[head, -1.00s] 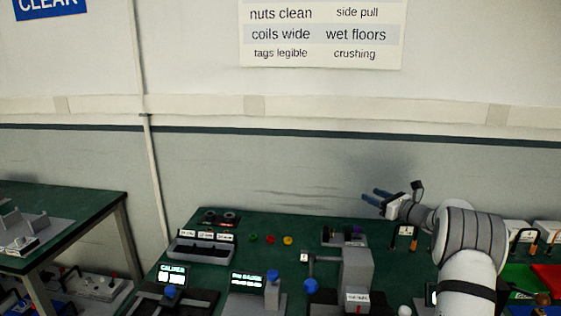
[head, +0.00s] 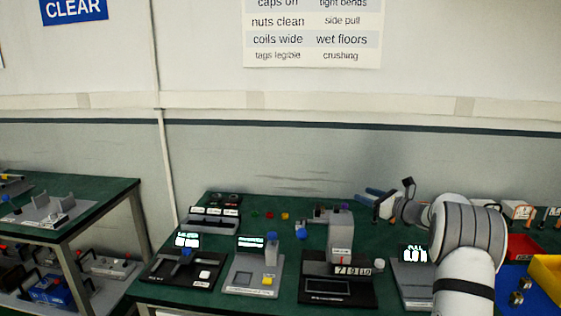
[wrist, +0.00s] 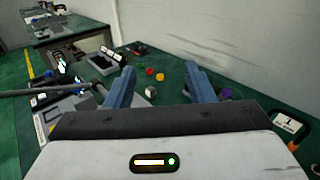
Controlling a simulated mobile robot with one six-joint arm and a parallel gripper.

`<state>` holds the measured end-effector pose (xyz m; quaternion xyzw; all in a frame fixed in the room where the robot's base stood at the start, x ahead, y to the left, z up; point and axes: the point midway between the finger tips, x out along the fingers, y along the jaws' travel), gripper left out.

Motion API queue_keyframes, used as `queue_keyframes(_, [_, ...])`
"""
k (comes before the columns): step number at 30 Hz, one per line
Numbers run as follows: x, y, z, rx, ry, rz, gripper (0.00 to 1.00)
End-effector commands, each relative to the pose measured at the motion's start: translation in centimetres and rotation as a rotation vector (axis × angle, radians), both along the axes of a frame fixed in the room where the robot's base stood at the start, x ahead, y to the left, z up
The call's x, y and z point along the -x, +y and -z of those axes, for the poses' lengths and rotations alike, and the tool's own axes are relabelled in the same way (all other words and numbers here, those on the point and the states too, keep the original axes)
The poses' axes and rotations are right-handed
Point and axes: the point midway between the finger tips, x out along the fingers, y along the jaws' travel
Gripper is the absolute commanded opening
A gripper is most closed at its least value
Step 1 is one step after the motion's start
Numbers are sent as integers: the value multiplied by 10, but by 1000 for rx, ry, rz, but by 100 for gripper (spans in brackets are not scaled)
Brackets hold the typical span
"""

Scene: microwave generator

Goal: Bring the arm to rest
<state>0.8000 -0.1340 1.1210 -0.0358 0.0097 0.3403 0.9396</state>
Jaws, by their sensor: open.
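My gripper (head: 372,196) is raised above the back right part of the green workbench (head: 190,283) in the head view, with its blue fingers pointing left. In the wrist view my gripper (wrist: 160,88) has its two blue fingers spread apart, with nothing between them. My white and grey arm reaches up from the lower right of the head view. Small coloured pieces on the bench show beyond the fingers, among them a yellow one (wrist: 160,77) and a red one (wrist: 149,71).
Several devices with lit displays stand along the bench front, including a grey block on a black base (head: 341,243). A yellow bin (head: 545,270) is at the far right. A second green table (head: 105,195) stands at left with a gap between. A wall closes off the back.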

Motion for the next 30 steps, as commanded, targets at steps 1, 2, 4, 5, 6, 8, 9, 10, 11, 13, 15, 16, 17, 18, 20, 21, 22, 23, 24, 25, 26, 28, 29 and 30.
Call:
queue_keyframes(1, [5,9,0,30,3,-18,49])
queue_keyframes(2, [8,13,0,49,3,-28,49])
queue_keyframes(4, [16,25,-2,98,2,-54,49])
queue_keyframes(5, [20,30,-2,121,2,-67,49])
queue_keyframes(6, [25,37,-3,152,0,-85,49])
queue_keyframes(8, [34,48,-4,203,-2,-113,49])
queue_keyframes(9, [41,56,-4,239,-4,-134,49])
queue_keyframes(10, [47,62,-5,268,-6,-150,49])
queue_keyframes(11, [53,68,-4,298,-9,-168,49])
queue_keyframes(13, [70,84,-5,379,-17,-217,49])
queue_keyframes(15, [91,101,-5,474,-31,-278,49])
queue_keyframes(16, [102,109,-4,522,-37,-308,49])
queue_keyframes(17, [115,117,-3,573,-46,-341,49])
queue_keyframes(18, [133,129,-2,648,-62,-391,49])
queue_keyframes(20, [163,143,1,764,-88,-471,49])
queue_keyframes(21, [183,152,4,841,-108,-525,49])
queue_keyframes(22, [199,157,7,896,-123,-566,49])
queue_keyframes(23, [214,162,10,953,-140,-610,49])
queue_keyframes(24, [235,167,13,1027,-163,-667,49])
queue_keyframes(25, [251,170,17,1082,-182,-710,49])
queue_keyframes(26, [266,173,20,1137,-203,-754,49])
queue_keyframes(28, [302,176,28,1264,-253,-860,49])
queue_keyframes(29, [317,176,32,1317,-276,-905,49])
queue_keyframes(30, [337,176,37,1386,-307,-968,49])
